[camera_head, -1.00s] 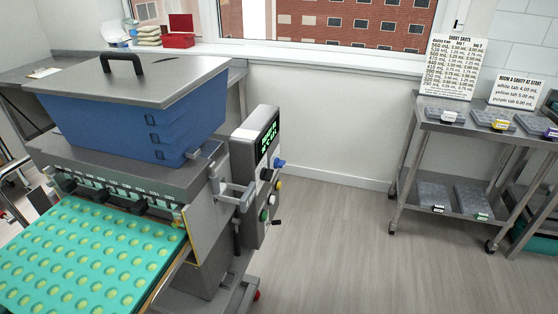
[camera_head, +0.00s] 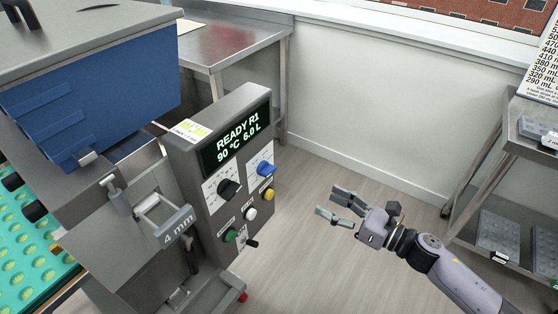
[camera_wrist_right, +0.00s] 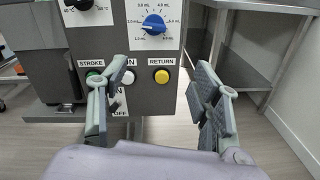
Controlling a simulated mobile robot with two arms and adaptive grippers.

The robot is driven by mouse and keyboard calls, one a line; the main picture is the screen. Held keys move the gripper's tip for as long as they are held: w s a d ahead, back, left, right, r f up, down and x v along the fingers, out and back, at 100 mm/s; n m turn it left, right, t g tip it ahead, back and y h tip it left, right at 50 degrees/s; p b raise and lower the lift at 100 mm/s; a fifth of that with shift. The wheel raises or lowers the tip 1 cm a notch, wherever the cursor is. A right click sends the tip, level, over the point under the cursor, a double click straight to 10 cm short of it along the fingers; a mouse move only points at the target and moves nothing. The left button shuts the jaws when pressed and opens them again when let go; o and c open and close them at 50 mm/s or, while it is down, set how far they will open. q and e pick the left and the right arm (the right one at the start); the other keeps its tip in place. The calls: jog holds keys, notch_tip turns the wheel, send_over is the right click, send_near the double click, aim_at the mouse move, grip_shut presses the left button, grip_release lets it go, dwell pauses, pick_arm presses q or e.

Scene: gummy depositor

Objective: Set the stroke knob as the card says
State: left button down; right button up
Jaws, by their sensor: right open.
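The control panel (camera_head: 225,175) stands right of the blue hopper. Its blue knob (camera_head: 264,169) has a scale in mL around it and also shows in the wrist view (camera_wrist_right: 154,25); its exact setting is hard to read. A card (camera_head: 543,75) with rows of mL values stands at the right edge of the head view, cut off. A small card (camera_head: 190,131) with yellow-green marks lies on top of the panel. My right gripper (camera_head: 339,202) is open and empty, apart from the panel to its right. In the wrist view its fingers (camera_wrist_right: 158,95) spread below the blue knob. My left gripper is out of view.
A black knob (camera_head: 228,189), a yellow button (camera_head: 267,194), a white button (camera_head: 250,213) and a green button (camera_head: 230,235) share the panel. A shelf cart (camera_head: 525,160) stands right; floor between is free.

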jog(key=n, duration=0.1)
jog(key=p, duration=0.1)
send_near(272, 173)
jog(key=p+x, duration=0.1)
jog(key=x, duration=0.8)
jog(key=shift+w+p, duration=0.1)
jog(key=shift+p, duration=0.3)
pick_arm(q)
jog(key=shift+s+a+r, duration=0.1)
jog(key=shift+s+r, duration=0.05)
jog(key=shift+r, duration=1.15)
pick_arm(e)
jog(key=shift+w+a, duration=0.35)
jog(key=shift+a, duration=0.2)
jog(key=shift+c, duration=0.3)
jog(key=c, duration=1.1)
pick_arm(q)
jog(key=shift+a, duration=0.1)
